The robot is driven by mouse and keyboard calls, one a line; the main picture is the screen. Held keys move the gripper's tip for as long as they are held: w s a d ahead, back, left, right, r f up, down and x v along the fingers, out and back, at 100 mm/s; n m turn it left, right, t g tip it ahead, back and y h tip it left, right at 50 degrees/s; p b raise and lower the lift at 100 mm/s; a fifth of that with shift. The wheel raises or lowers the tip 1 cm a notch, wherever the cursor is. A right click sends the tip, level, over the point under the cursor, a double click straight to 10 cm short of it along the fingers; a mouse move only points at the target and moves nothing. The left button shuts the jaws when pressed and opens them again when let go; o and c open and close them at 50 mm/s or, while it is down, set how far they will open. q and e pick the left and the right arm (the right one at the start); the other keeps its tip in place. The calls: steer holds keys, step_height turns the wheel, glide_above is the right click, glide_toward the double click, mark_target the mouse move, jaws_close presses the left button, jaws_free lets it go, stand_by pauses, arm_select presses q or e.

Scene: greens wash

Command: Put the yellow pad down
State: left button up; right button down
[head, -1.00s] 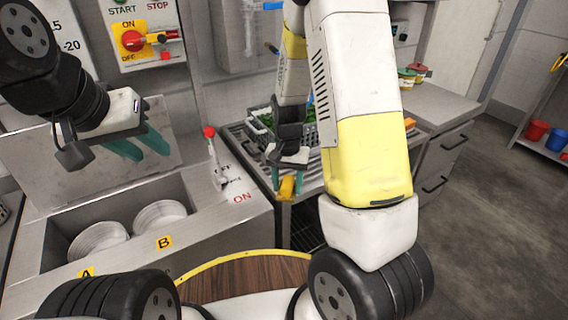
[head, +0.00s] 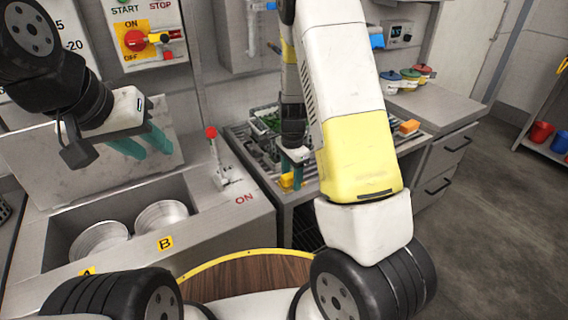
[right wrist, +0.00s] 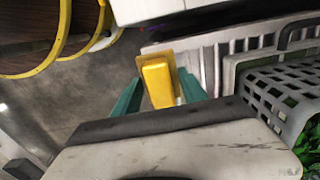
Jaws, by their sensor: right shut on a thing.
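The yellow pad (head: 287,182) is between the teal fingers of my right gripper (head: 293,170), by the front edge of the slatted drainboard (head: 237,133). In the right wrist view the yellow pad (right wrist: 158,84) sits between both fingers of the right gripper (right wrist: 158,92), with the drainboard's slats just beyond and floor to the left. Whether the pad touches the drainboard cannot be told. My left gripper (head: 145,143) is empty, its teal fingers apart, above the sink at left.
A grey crate of greens (head: 258,138) stands on the drainboard; the crate (right wrist: 257,97) is close right of the gripper in the wrist view. An orange block (head: 409,127) lies at the drainboard's right. A red-knobbed lever (head: 213,152) stands left. Several lidded pots (head: 410,78) stand behind.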

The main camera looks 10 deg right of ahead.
steer(key=w, duration=0.1)
steer(key=w+d, duration=0.1)
steer(key=w, duration=0.1)
steer(key=shift+w+f, duration=0.15)
steer(key=shift+f, duration=1.8)
steer(key=shift+f, duration=0.1)
steer(key=c, duration=0.6)
jaws_free()
